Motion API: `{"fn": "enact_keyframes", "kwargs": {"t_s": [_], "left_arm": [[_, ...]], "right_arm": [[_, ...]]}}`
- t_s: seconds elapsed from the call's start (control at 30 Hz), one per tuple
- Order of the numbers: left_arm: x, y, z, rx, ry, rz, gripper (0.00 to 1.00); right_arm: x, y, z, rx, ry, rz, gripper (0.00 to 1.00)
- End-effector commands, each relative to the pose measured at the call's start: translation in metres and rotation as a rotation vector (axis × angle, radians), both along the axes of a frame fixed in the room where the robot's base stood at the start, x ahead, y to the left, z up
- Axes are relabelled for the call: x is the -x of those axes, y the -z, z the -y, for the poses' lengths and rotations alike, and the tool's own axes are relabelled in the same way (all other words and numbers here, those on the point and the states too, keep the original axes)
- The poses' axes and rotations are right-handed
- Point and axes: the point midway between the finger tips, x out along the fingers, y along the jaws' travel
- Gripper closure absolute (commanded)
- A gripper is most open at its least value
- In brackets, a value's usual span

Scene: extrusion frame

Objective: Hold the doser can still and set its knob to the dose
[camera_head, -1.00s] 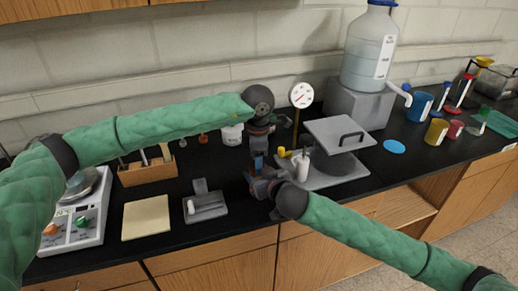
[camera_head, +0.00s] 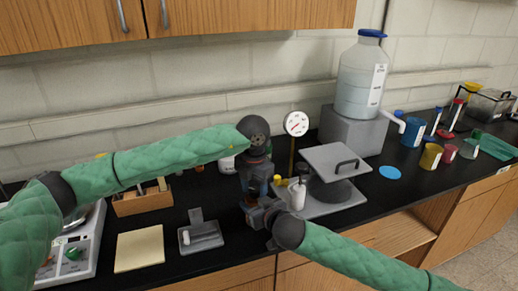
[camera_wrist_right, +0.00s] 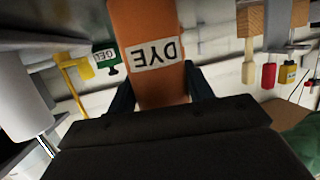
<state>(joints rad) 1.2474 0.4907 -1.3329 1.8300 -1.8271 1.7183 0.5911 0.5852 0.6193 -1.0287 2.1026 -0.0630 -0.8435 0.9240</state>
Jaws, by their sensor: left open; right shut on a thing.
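An orange can (camera_wrist_right: 150,20) with a white label reading DYE fills the upper middle of the right wrist view, its lettering upside down there. My right gripper (camera_wrist_right: 158,98) is shut on it, one dark finger on each side. In the head view my right gripper (camera_head: 256,207) is over the front of the counter, and the can is mostly hidden between the hands. My left gripper (camera_head: 257,186) points down just above it and is open. Its fingers are too small to make out, and the knob and any dose marks cannot be seen.
A round white dial (camera_head: 296,123) stands on a post behind the hands. A white bottle (camera_head: 298,195) and a grey plate with a handle (camera_head: 336,161) are close on the right. A grey holder (camera_head: 200,236) and a tan pad (camera_head: 139,248) lie to the left.

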Motion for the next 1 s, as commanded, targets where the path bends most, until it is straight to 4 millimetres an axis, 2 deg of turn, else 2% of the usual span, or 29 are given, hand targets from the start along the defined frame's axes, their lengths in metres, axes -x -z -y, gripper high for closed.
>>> {"fn": "enact_keyframes", "kwargs": {"t_s": [0.83, 1.0], "left_arm": [[0.000, 0.001, 0.000, -0.001, -0.760, -0.001, 0.47], [0.000, -0.031, 0.001, 0.001, -0.750, 0.001, 0.47]], "right_arm": [[0.000, 0.000, 0.000, -0.001, -0.001, 0.001, 0.75], [0.000, 0.000, 0.000, 0.000, 0.000, 0.001, 0.75]]}}
